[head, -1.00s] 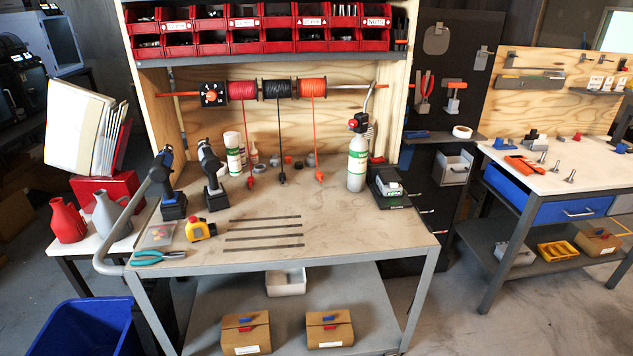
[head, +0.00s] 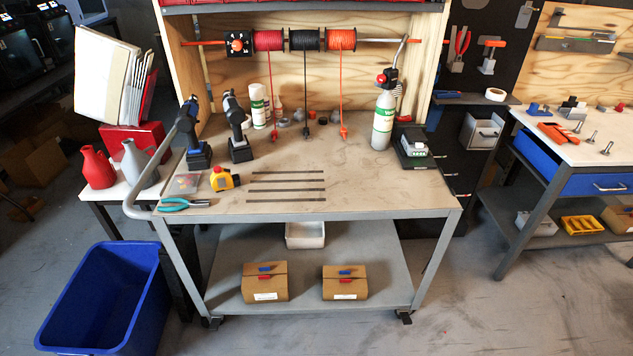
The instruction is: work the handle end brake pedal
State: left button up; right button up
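The workbench cart has a grey push handle (head: 140,207) at its left end. At the foot of the left front leg is a dark caster (head: 214,322), small in the head view. A brake pedal on it is too small to make out clearly. Another dark caster (head: 404,317) shows under the right front leg. The rear casters are hidden. Neither of my grippers is in view.
A large blue bin (head: 105,300) stands on the floor just left of the handle end. A side table (head: 100,190) with red and grey jugs stands behind it. Two cardboard boxes sit on the lower shelf (head: 385,285). Floor in front is clear.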

aim_at(215, 324)
jog(key=j+u, duration=0.1)
jog(key=u, duration=0.9)
